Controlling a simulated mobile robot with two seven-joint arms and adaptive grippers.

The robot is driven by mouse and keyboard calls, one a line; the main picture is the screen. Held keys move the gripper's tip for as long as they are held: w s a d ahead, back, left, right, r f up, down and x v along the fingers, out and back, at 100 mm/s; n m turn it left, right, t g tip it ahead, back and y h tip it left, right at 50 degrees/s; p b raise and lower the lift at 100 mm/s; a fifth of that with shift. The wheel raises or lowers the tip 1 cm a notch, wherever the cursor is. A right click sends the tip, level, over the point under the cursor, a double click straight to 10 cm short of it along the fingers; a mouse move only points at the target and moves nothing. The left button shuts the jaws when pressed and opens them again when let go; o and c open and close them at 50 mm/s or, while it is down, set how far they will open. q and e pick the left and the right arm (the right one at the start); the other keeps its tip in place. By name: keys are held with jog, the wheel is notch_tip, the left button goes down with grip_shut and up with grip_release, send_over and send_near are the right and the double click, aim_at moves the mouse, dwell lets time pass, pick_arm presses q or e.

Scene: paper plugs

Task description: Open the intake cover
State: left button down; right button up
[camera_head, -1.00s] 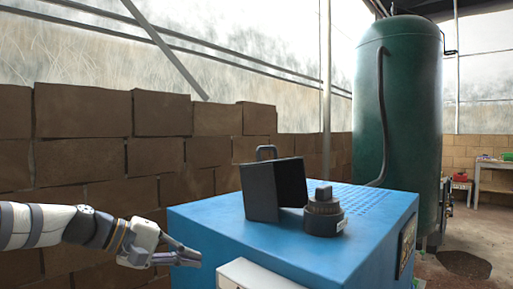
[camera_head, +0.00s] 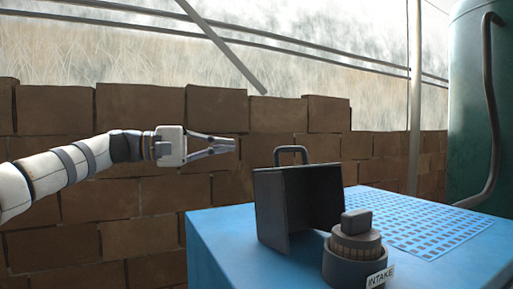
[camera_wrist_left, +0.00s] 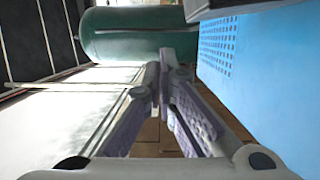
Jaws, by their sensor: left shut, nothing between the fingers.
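A round dark intake fitting (camera_head: 352,262) with a ribbed collar, a raised block on top and an "INTAKE" label stands on the blue machine's top. Right behind it to the left is an upright black, folded-looking panel or box (camera_head: 285,212) with a loop handle (camera_head: 291,151) at its top. I cannot tell which of these is the cover. My left gripper (camera_head: 232,146) is shut and empty, pointing right, up and left of the black box and apart from it. In the left wrist view its fingertips (camera_wrist_left: 166,62) meet with nothing between them. My right gripper is out of view.
The blue machine (camera_head: 225,245) has a perforated grille (camera_head: 420,220) on its top right. A brick wall (camera_head: 140,230) runs behind the arm. A green tank (camera_head: 470,100) with a grey pipe (camera_head: 494,120) stands at the right. The air around the left gripper looks free.

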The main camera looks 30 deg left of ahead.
pick_arm(q)
jog(key=w+d, duration=0.4)
jog(key=d, duration=0.5)
jog(key=shift+d, duration=0.2)
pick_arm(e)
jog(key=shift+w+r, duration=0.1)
pick_arm(q)
jog(key=shift+f, duration=0.1)
